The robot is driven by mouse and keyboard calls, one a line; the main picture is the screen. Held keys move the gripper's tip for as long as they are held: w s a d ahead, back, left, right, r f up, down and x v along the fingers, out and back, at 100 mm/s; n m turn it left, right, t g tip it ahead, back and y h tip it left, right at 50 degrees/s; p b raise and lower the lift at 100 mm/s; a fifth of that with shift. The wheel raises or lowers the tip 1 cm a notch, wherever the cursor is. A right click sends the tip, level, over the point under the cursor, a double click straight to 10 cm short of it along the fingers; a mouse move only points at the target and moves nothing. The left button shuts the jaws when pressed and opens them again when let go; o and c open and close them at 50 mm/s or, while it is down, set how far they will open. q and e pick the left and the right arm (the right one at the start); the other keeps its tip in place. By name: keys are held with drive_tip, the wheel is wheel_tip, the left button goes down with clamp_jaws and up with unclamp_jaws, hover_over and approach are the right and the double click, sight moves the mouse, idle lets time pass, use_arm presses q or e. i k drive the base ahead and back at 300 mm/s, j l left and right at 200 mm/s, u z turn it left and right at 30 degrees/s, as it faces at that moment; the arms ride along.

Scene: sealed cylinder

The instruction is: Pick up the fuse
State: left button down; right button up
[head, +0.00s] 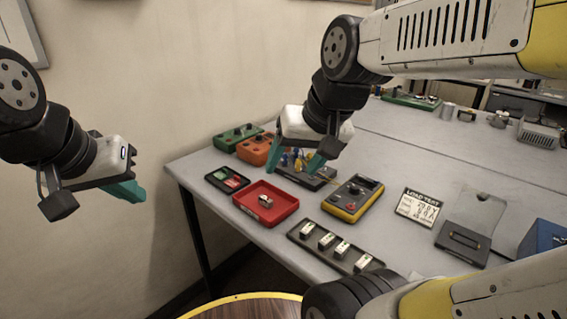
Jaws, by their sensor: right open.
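A small pale metallic piece (265,201) lies in the red tray (281,215); it may be the fuse, but it is too small to be sure. My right gripper (294,166) is open, its teal fingers apart, above or around a dark board (318,184) with blue and yellow parts behind the red tray. Its fingers partly hide the board, and I cannot tell if they touch it. My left gripper (134,192) is off the table to the left, away from everything; its fingers overlap in view.
A black rack (314,257) with several small white blocks is at the front edge. A yellow meter (352,198), a load test card (418,207) and a dark plate (463,243) stand right. A small black tray (227,180), green and orange boxes (255,150) are left.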

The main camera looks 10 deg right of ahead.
sight(364, 263)
drive_tip(key=z, duration=1.55)
drive_tip(key=k+j+z, duration=0.1)
drive_tip(key=j, duration=0.25)
drive_tip(key=k+j+z, duration=0.1)
drive_tip(key=j, duration=0.25)
drive_tip(key=k+j+z, duration=0.1)
drive_tip(key=j, duration=0.2)
drive_tip(key=k+j+z, duration=0.1)
drive_tip(key=k+j, duration=0.1)
drive_tip(key=j, duration=0.1)
